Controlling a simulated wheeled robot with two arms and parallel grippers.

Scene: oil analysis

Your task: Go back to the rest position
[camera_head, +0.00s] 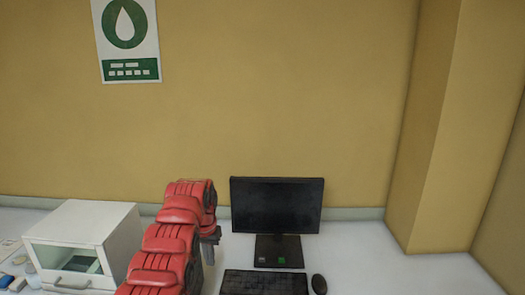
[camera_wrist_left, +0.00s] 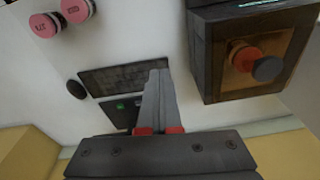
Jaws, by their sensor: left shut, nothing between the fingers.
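My left arm, with red covers, reaches up from the bottom of the head view. Its grey left gripper (camera_head: 210,240) hangs at the arm's far end, just left of the monitor, partly hidden by the arm. In the left wrist view the two fingers of the left gripper (camera_wrist_left: 156,78) lie together, shut and empty. They point across the keyboard (camera_wrist_left: 115,76), with no object between them. My right gripper is in neither view.
A black monitor (camera_head: 277,205), keyboard (camera_head: 264,283) and mouse (camera_head: 319,284) stand on the white desk. A white cabinet (camera_head: 108,222) is at left.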

